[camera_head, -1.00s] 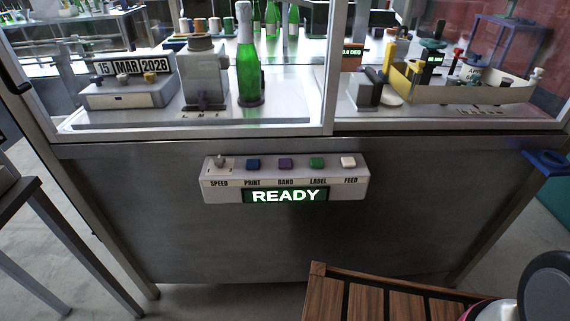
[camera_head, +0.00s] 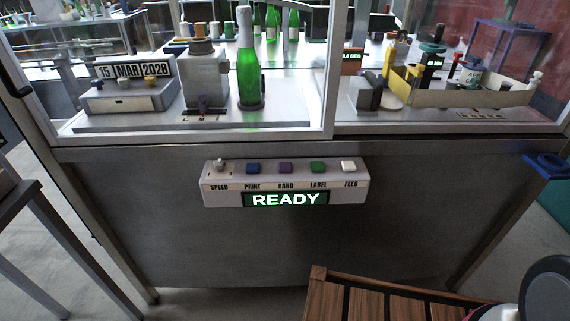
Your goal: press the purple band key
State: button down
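The purple band key (camera_head: 286,168) is the middle key on top of a pale control box (camera_head: 216,195) fixed to the front of the machine. The word BAND is printed below it. A blue PRINT key (camera_head: 253,168) stands to its left and a green LABEL key (camera_head: 318,167) to its right. A white FEED key (camera_head: 348,166) is at the right end and a grey SPEED knob (camera_head: 221,166) at the left end. The display (camera_head: 286,199) reads READY in lit letters. My gripper's fingers are not in view. A dark rounded part of my arm shows at the lower right.
Behind the clear guard above the box stand a green bottle (camera_head: 247,75) and a date unit (camera_head: 128,92) reading 15 MAR 2028. A wooden slatted surface (camera_head: 350,298) is at the bottom. A blue ring-shaped holder (camera_head: 548,162) juts out at the right. The space before the box is clear.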

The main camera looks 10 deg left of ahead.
aim_at(284, 166)
jog(key=i+l+u, duration=0.2)
jog(key=u, duration=0.2)
jog(key=i+l+u, duration=0.15)
jog(key=l+u, duration=0.25)
jog(key=i+l+u, duration=0.1)
jog(key=l+u, duration=0.3)
